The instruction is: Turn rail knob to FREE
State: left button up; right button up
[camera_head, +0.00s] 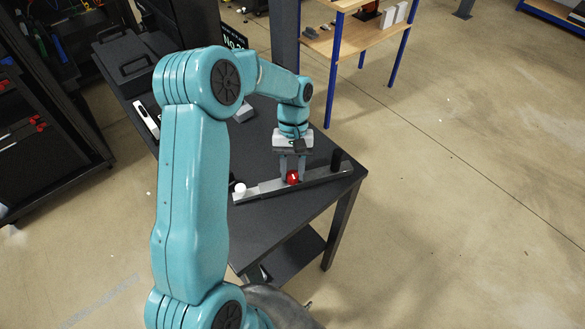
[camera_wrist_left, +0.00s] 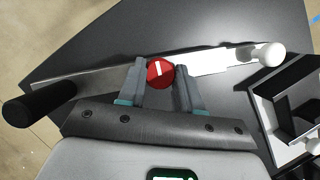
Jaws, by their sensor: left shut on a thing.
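The red rail knob (camera_head: 293,177) sits on the grey metal rail (camera_head: 265,190), which lies on the dark table. The rail has a black handle (camera_wrist_left: 38,103) at one end and a white knob (camera_wrist_left: 270,54) at the other. My left gripper (camera_head: 292,174) is above the rail, with its fingers on the two sides of the red knob, shut on it. In the wrist view the fingers (camera_wrist_left: 158,85) flank the knob. Any FREE label is not readable. My right gripper is not in view.
The dark table (camera_head: 275,225) has free surface around the rail. Black cases (camera_head: 125,60) stand at its back left. A wooden shelf unit with blue posts (camera_head: 335,45) is behind. A dark open holder (camera_wrist_left: 290,100) lies at the right in the wrist view.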

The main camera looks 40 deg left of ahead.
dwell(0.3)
pick_arm(q)
jog(key=o, duration=1)
jog(key=shift+r, duration=0.1)
jog(key=shift+w+a+r, duration=0.15)
jog(key=shift+w+r, duration=0.05)
jog(key=shift+r, duration=0.15)
jog(key=v, duration=1.5)
jog(key=shift+s+r+b, duration=0.1)
jog(key=shift+r+b, duration=0.15)
jog(key=shift+b, duration=0.05)
